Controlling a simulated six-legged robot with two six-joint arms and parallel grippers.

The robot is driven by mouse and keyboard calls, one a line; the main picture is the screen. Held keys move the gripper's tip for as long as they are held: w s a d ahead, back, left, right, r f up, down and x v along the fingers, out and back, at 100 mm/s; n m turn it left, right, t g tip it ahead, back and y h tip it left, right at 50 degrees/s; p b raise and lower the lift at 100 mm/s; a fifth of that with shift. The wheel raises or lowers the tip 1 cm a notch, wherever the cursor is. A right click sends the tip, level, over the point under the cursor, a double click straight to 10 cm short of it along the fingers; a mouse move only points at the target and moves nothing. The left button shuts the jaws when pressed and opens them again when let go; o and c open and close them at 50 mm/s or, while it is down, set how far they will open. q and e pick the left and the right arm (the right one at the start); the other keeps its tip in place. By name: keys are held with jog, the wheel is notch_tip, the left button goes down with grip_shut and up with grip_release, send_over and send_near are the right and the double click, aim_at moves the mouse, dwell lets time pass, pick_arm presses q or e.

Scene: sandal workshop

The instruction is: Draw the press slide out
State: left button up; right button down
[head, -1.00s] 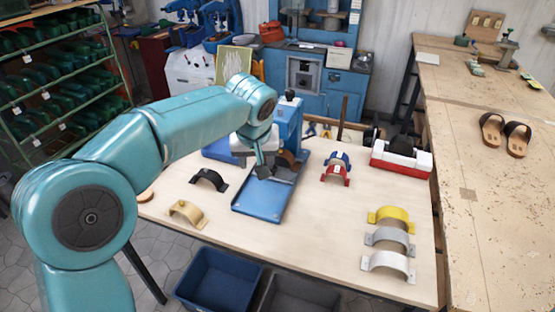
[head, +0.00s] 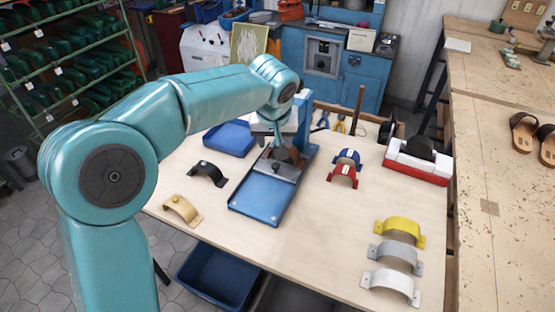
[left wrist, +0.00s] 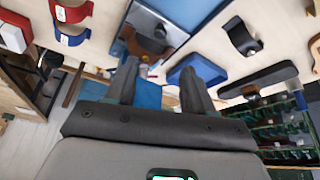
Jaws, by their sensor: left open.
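The blue press (head: 302,125) stands at the back middle of the table, with its flat blue bed (head: 259,198) reaching toward the front. A grey plate (head: 284,171), which looks like the press slide, lies at the back of the bed. My left gripper (head: 287,156) is just above the plate's back part, partly hidden by my arm. In the left wrist view its two fingers (left wrist: 158,78) are apart with nothing between them. Contact with the knob cannot be told. My right gripper is out of view.
A black arch (head: 208,172) and a tan arch (head: 181,209) lie left of the bed. Blue and red arches (head: 344,175) lie right of it. Yellow, grey and white arches (head: 392,253) stand at front right. A blue tray (head: 230,138) sits behind left. The table's front middle is clear.

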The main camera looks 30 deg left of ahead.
aim_at(276, 165)
pick_arm(q)
jog(key=p+x, duration=0.2)
jog(key=x, duration=1.1)
jog(key=shift+a+f, duration=0.1)
jog(key=shift+f, duration=0.35)
jog(key=shift+w+f, duration=0.15)
jog(key=shift+f, duration=0.1)
